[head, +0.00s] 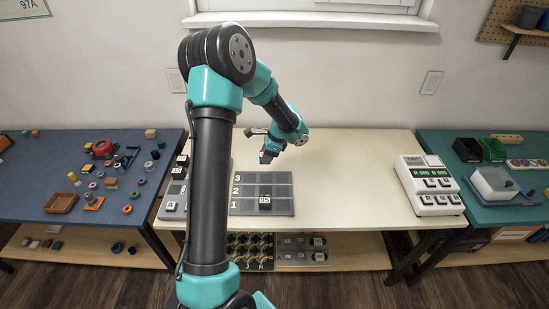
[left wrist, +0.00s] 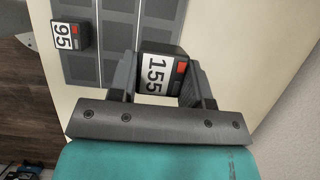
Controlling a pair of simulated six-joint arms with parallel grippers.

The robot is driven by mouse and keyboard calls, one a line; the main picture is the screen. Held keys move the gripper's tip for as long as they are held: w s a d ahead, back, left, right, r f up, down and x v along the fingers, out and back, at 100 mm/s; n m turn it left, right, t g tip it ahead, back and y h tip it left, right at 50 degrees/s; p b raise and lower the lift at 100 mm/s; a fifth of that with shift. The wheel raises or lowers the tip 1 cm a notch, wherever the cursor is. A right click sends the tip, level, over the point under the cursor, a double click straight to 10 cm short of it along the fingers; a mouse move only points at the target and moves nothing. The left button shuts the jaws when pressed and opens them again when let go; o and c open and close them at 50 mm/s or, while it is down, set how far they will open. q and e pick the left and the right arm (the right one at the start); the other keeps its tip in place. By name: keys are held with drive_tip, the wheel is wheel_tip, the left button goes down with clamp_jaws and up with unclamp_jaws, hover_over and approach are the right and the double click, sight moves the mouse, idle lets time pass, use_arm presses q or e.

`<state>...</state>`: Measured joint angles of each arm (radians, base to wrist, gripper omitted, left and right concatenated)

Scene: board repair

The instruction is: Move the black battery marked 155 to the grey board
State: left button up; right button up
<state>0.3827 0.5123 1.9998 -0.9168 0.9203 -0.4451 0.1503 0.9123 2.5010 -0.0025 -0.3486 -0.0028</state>
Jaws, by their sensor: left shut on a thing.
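The black battery marked 155 (left wrist: 156,72) has a white label and a red patch and sits between the fingers of my left gripper (left wrist: 158,82). The gripper is shut on it. In the head view my left gripper (head: 268,155) is near the back edge of the grey board, and the battery there is small and dark. The grey board (head: 245,191) lies on the cream table with rows numbered 1, 2 and 3. It also shows in the left wrist view (left wrist: 118,42), partly cut off. My right gripper is not in view.
A black battery marked 95 (head: 265,202) sits in the front row of the board. A white tester (head: 428,186) stands at the table's right. Blue table (head: 40,180) at left holds many loose parts. The cream table between board and tester is clear.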

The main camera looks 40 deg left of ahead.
use_arm(q)
drive_tip(key=shift+w, duration=0.1)
drive_tip(key=shift+f, duration=0.15)
approach(264, 178)
drive_tip(key=shift+x, duration=2.7)
drive_tip(key=shift+a+f, duration=0.1)
drive_tip(key=shift+f, duration=0.25)
drive_tip(key=o, duration=1.1)
drive_tip(key=shift+c, duration=0.2)
drive_tip(key=v, duration=1.7)
drive_tip(key=shift+r, duration=0.2)
